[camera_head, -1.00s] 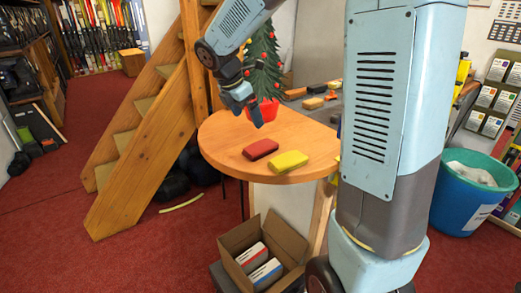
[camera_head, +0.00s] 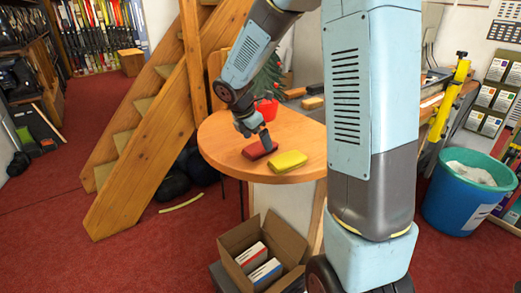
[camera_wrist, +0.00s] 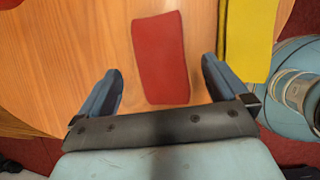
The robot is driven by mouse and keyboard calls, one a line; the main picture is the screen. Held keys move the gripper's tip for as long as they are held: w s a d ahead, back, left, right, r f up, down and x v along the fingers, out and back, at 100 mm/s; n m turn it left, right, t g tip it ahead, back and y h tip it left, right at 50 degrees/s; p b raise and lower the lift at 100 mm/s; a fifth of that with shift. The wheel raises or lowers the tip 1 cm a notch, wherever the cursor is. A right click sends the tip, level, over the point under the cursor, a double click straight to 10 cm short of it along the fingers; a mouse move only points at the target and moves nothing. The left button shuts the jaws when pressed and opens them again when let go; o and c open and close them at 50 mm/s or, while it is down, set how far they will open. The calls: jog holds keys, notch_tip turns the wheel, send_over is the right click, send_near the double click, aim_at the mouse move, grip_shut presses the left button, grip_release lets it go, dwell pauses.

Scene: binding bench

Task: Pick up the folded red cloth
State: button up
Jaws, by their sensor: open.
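The folded red cloth (camera_head: 259,150) lies flat on the round wooden table, left of a folded yellow cloth (camera_head: 287,161). My gripper (camera_head: 262,137) is just above the red cloth in the head view. In the wrist view the red cloth (camera_wrist: 160,58) lies ahead of my gripper (camera_wrist: 160,85), lined up between its two open fingers. Nothing is between the jaws that I can see held. The yellow cloth (camera_wrist: 247,38) shows to the right, outside the right finger.
The round table (camera_head: 222,139) has bare room left of the red cloth. A small decorated tree in a red pot (camera_head: 267,108) stands behind my gripper. An open cardboard box (camera_head: 240,238) is on the floor below, and a blue bin (camera_head: 455,200) is at right.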

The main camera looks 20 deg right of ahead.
aim_at(260, 145)
jog(key=x, duration=0.3)
jog(key=shift+w+d+f, duration=0.1)
jog(key=shift+d+f, duration=0.05)
jog(key=shift+c, duration=0.3)
jog(key=c, duration=1)
